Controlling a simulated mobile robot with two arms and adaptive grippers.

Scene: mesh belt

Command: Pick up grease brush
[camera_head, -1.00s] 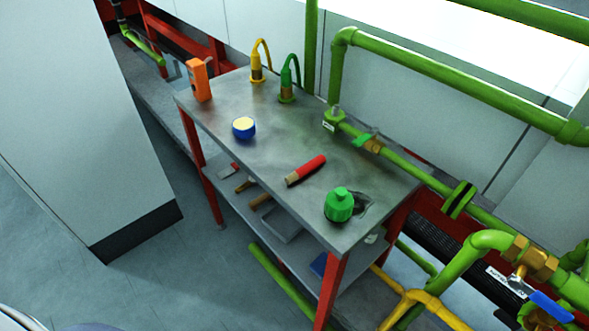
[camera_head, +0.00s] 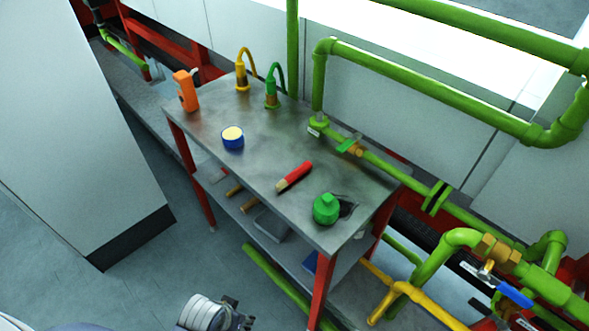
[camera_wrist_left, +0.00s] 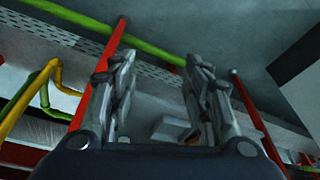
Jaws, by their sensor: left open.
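In the head view part of my left wrist shows at the bottom edge, below and in front of the table, well apart from the brush. The brush cannot be made out in the left wrist view. My right gripper is not in view.
A lower shelf holds tools and a tray (camera_head: 271,224). Green pipes (camera_head: 430,88) run behind and right.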

